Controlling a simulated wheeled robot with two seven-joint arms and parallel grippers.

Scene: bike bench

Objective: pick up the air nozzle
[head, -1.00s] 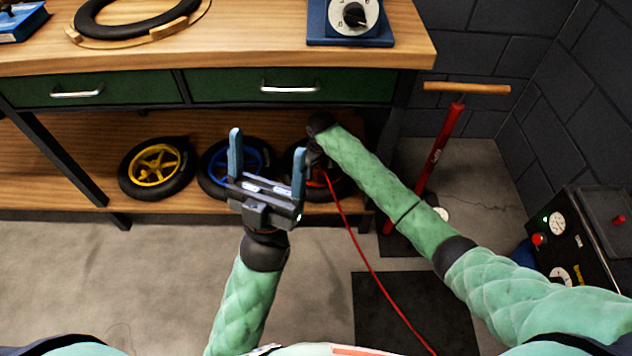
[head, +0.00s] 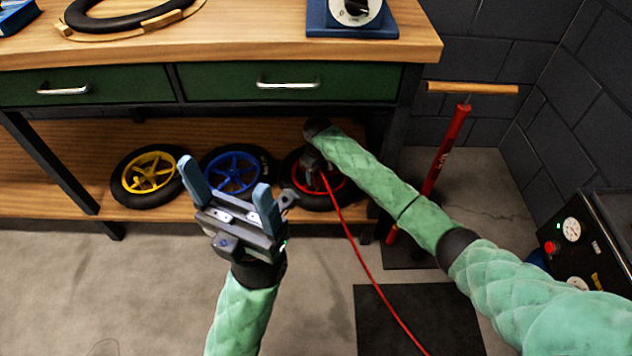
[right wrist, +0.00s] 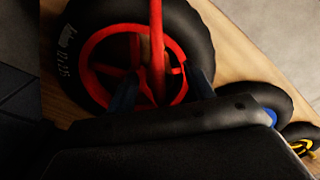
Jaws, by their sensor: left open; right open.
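A red hose (head: 362,262) rises from the floor to my right gripper (head: 314,168), in front of the red-rimmed wheel. In the right wrist view the hose (right wrist: 156,40) runs down between the two blue fingers of that gripper (right wrist: 163,88), which is open. I cannot clearly make out the air nozzle; the gripper body hides part of the hose's end. My left gripper (head: 228,182) is open and empty, in front of the lower shelf, left of the hose, overlapping the blue-rimmed wheel in the picture.
Yellow-rimmed (head: 150,173), blue-rimmed (head: 233,171) and red-rimmed (head: 292,181) wheels lie on the lower shelf (head: 60,180) under the wooden bench (head: 240,40). A red floor pump (head: 447,150) stands right of my right forearm. A black gauge box (head: 590,240) is at the right.

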